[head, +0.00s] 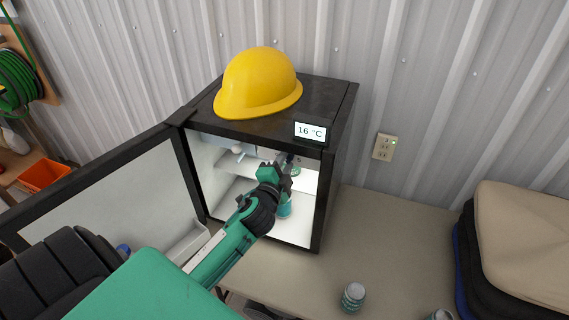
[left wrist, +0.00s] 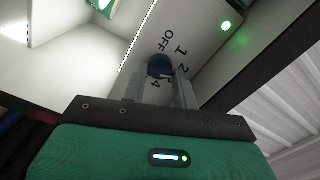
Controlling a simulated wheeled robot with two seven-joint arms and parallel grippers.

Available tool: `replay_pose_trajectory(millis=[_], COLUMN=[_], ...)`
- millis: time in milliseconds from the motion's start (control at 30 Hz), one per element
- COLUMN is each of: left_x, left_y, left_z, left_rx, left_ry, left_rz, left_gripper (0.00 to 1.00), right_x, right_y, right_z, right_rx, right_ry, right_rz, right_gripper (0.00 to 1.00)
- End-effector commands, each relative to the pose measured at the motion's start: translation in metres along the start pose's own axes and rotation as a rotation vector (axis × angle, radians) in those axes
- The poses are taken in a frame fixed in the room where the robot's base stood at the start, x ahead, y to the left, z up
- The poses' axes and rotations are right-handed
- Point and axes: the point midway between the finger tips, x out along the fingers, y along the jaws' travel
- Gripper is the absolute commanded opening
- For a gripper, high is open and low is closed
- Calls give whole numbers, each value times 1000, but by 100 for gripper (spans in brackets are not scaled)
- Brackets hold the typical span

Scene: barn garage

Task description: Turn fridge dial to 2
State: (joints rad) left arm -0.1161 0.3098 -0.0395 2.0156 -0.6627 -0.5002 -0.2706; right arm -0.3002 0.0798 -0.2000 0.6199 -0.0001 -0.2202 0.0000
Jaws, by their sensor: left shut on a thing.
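The small black fridge (head: 345,125) stands on the table with its door (head: 110,195) open to the left. My left gripper (head: 287,162) reaches into the upper part of its lit inside. My left gripper (left wrist: 160,84) is shut on the dial, one finger on each side. The fingers hide part of it, and I cannot tell which mark it points to. My right gripper is not in view.
A yellow hard hat (head: 258,85) and a display reading 16 °C (head: 311,131) are on the fridge top. A can (head: 285,208) stands inside. Another can (head: 353,296) is on the table (head: 390,235), with folded cushions (head: 525,245) at right.

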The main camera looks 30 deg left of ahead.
Motion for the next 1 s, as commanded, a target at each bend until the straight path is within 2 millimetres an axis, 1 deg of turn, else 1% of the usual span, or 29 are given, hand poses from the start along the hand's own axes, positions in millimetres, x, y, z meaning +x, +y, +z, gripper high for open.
replay_pose_trajectory(millis=[133, 167, 233, 267, 533, 667, 767, 1000], left_x=[0, 0, 0, 0, -1, -10, -24, -72], left_y=[1, 1, 1, 1, 1, 2, 4, 5], left_z=[0, 0, 0, 0, 0, 1, 1, 2], left_rx=[-1, -1, -1, -1, -1, -2, -1, -2], left_ry=[0, 0, 0, 0, 0, 0, 1, 1], left_rz=[2, 2, 2, 2, 1, 1, 2, 3], left_gripper=[6, 35, 48, 50, 50, 50, 50, 50], right_x=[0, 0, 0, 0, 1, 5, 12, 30], right_y=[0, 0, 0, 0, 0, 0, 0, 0], right_z=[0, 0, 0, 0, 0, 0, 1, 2], right_rx=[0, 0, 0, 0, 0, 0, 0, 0], right_ry=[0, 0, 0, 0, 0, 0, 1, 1], right_rz=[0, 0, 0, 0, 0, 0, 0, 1], right_gripper=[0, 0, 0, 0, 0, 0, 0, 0])
